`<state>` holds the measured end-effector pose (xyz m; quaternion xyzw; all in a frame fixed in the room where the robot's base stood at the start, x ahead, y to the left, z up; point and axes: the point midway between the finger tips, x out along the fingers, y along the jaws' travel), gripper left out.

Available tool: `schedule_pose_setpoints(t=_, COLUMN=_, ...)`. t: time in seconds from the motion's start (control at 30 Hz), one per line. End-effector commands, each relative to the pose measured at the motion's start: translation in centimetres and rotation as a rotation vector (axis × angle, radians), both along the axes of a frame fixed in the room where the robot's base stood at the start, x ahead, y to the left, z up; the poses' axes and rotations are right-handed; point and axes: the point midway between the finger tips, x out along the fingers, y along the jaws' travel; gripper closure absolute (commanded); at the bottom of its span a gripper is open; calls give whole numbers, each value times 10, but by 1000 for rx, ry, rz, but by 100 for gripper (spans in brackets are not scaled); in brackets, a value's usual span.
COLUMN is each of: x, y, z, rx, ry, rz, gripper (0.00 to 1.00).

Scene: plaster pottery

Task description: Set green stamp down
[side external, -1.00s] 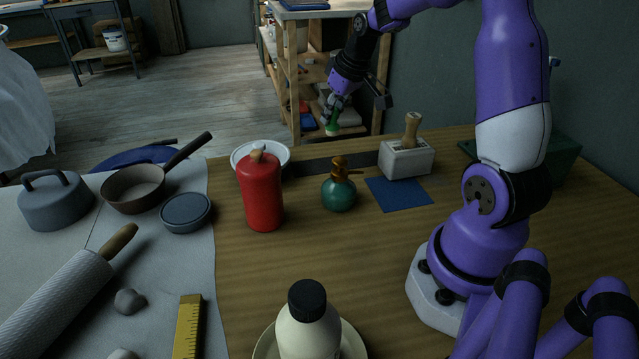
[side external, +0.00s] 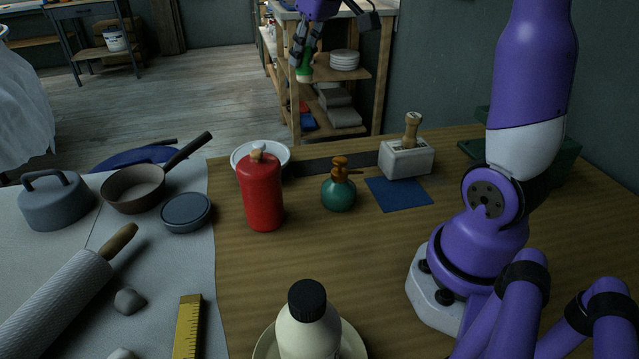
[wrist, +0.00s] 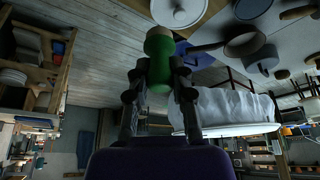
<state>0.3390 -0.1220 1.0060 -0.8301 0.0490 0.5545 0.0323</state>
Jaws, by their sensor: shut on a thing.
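My gripper (side external: 304,62) is high up at the top of the side external view, beyond the far edge of the table in the picture. It is shut on the green stamp (side external: 304,75), which hangs below the fingers in the air. In the wrist view the green stamp (wrist: 159,62) sits between the two fingers (wrist: 158,85), with a pale tan end pointing away from my gripper. Nothing is touching the stamp except the fingers.
A red bottle (side external: 262,193), a teal spray bottle (side external: 339,190), a white bowl (side external: 241,153) and a stone block with a wooden handle (side external: 405,160) stand on the table. A blue mat (side external: 398,194) lies bare. A cream bottle (side external: 308,328) stands in front.

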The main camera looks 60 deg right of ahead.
Motion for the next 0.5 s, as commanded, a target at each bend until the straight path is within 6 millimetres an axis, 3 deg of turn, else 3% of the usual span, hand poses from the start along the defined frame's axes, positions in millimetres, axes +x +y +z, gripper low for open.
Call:
schedule_pose_setpoints(t=0.27, x=5, y=83, z=1, rx=-2, ry=-4, rz=273, gripper=100)
schedule_pose_setpoints(t=0.5, x=-13, y=174, z=0, rx=-2, ry=-6, rz=588, gripper=100)
